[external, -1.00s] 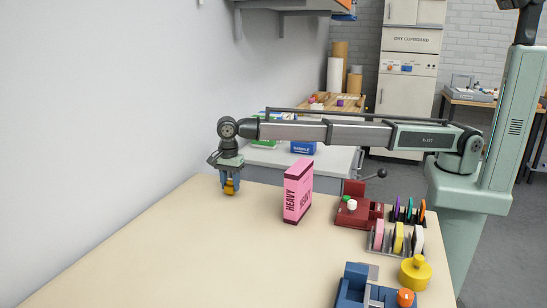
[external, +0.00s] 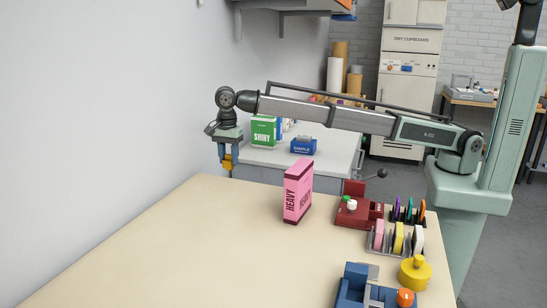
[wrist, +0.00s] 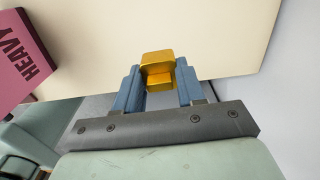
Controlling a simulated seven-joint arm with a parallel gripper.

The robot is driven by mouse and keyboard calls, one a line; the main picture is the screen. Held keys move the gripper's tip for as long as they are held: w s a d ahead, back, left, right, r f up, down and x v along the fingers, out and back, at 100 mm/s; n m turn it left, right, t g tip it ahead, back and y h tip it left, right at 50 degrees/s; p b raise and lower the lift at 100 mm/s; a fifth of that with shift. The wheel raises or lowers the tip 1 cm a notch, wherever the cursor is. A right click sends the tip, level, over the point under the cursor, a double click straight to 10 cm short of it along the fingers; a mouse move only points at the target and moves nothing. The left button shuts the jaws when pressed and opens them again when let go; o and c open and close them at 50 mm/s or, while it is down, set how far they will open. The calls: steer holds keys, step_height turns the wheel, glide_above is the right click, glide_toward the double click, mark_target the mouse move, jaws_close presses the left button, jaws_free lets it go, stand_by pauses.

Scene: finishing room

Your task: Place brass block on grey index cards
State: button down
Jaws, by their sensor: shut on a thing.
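The brass block (external: 227,162) is gold-yellow and is held up above the far left end of the cream table (external: 240,250). My gripper (external: 226,155) is shut on it. In the wrist view, the block (wrist: 157,62) sits between the two blue fingers of my gripper (wrist: 160,85), with the cream tabletop behind it. I cannot pick out the grey index cards for certain. A small grey piece (external: 372,271) shows at the blue holder near the front right, but I cannot tell what it is.
A pink HEAVY box (external: 298,192) stands upright right of my gripper. The table's left and middle are clear.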

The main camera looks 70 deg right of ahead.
steer(key=w+d+r+m, duration=0.1)
steer(key=w+d, duration=0.3)
steer(key=d, duration=0.6)
steer(key=w+d+r+m, duration=0.15)
steer(key=w+d, duration=0.25)
steer(key=d, duration=0.6)
steer(key=s+d+r+m, duration=0.1)
steer(key=d+m, duration=0.1)
steer(key=d, duration=1.2)
steer(key=s+d+r+m, duration=0.1)
steer(key=s+d+m, duration=0.1)
steer(key=d, duration=1.3)
steer(key=n, duration=0.3)
glide_above(304, 136)
steer(key=n, duration=0.3)
steer(key=shift+a+f, duration=0.2)
steer(key=shift+f, duration=2.3)
steer(key=shift+a+f, duration=0.15)
steer(key=shift+f, duration=2.35)
steer(key=shift+f, duration=0.1)
